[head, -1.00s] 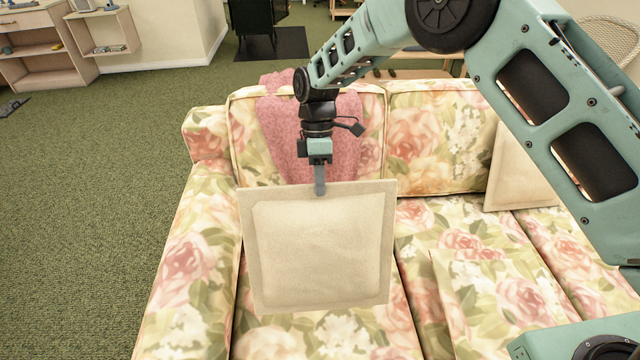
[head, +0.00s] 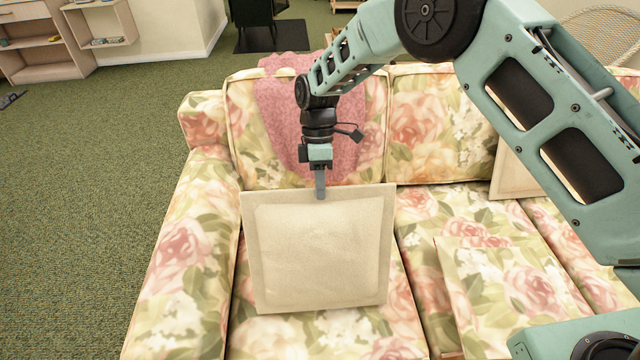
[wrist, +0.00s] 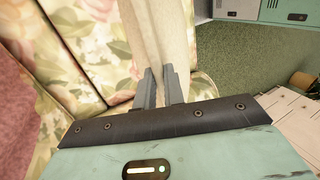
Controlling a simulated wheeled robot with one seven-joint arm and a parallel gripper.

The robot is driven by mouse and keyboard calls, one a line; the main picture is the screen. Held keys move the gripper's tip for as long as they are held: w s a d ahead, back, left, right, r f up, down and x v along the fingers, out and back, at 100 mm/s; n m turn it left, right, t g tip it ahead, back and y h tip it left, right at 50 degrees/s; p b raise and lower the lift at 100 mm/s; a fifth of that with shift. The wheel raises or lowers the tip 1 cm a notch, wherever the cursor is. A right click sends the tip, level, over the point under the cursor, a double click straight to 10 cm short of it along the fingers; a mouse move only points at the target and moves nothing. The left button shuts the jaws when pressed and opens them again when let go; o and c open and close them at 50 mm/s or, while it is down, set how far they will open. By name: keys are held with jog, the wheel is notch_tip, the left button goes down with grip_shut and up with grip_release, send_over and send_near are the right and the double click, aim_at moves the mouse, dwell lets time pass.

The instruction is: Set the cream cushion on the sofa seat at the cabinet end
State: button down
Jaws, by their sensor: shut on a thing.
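The cream cushion (head: 318,250) hangs upright, its broad face to the head camera, over the left-end seat of the floral sofa (head: 180,270). My gripper (head: 320,192) is shut on the middle of its top edge. In the wrist view my gripper (wrist: 160,88) has the cushion's pale edge (wrist: 158,40) between its two fingers. The cushion's lower edge is at or just above the seat; I cannot tell if it touches. The cushion's back side is hidden in the head view.
A pink throw (head: 290,110) drapes over the left backrest. A second cream cushion (head: 515,175) leans at the right, partly behind my arm. A floral cushion (head: 515,290) lies on the seats right of centre. Wooden shelves (head: 35,55) stand at the far left, with open green carpet (head: 90,200) before them.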

jog(key=c, duration=1.4)
grip_release()
jog(key=v, duration=1.7)
jog(key=shift+r, duration=0.2)
jog(key=shift+w, duration=0.1)
